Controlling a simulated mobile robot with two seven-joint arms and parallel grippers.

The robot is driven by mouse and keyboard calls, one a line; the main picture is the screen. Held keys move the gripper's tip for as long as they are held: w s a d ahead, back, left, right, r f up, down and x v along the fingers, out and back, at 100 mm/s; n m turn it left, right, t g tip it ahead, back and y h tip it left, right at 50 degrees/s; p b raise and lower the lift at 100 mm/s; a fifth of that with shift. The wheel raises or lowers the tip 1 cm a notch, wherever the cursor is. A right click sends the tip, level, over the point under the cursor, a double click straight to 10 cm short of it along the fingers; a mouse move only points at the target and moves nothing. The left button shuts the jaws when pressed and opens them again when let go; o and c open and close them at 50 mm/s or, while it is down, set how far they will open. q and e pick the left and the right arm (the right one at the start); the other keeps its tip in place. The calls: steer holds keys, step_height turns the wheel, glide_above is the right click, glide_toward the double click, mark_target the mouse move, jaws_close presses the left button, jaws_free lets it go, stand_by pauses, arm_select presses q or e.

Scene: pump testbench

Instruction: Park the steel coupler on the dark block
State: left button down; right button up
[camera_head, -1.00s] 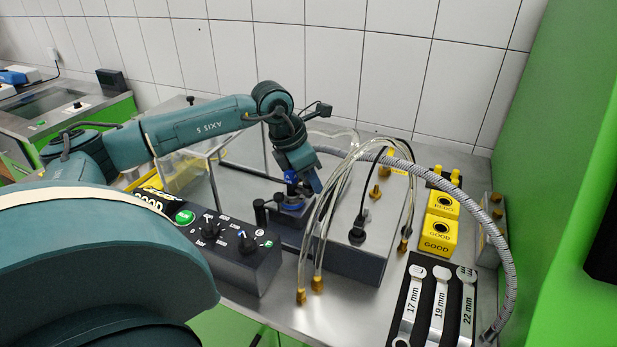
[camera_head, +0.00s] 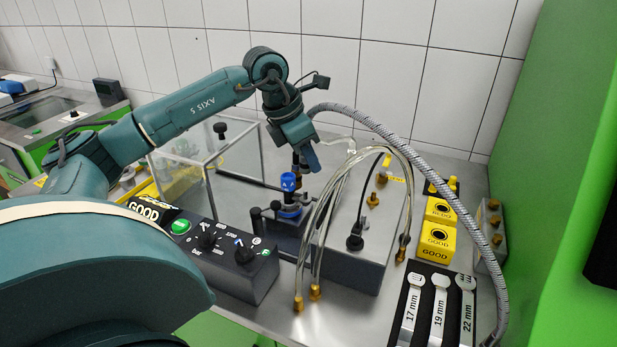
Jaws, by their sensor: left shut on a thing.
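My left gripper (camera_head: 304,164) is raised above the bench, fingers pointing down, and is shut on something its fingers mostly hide. The braided steel hose (camera_head: 372,122) arches from beside this gripper over to the right and moves with it, so the held thing appears to be the steel coupler at its end. My right gripper is not in view.
A black-knobbed control box (camera_head: 235,262) is in front and a clear-walled enclosure (camera_head: 222,185) at left. Clear tubes (camera_head: 322,235) with brass ends hang over a grey box (camera_head: 352,268). Yellow GOOD (camera_head: 436,243) and REDO blocks and a wrench tray (camera_head: 438,300) stand at right.

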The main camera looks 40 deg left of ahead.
arm_select(q)
steer(key=d+m, duration=0.2)
steer(key=d, duration=0.2)
steer(key=d+m+g+h, duration=0.1)
steer(key=d+m, duration=0.1)
steer(key=d, duration=0.3)
steer(key=d+m+h, duration=0.1)
steer(key=d+m, duration=0.1)
steer(key=d, duration=0.3)
steer(key=shift+d+r+g+b, duration=0.2)
steer(key=shift+r+g+b, duration=0.05)
steer(key=shift+g+b, duration=0.05)
step_height(320, 180, down, 2)
steer(key=shift+f+b, duration=0.15)
steer(key=shift+b, duration=0.7)
steer(key=shift+f, duration=0.35)
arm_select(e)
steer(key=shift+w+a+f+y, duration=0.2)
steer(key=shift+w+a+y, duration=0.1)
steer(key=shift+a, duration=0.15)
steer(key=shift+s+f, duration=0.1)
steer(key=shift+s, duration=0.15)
arm_select(q)
steer(key=shift+f+b, duration=0.1)
steer(key=shift+b, duration=0.25)
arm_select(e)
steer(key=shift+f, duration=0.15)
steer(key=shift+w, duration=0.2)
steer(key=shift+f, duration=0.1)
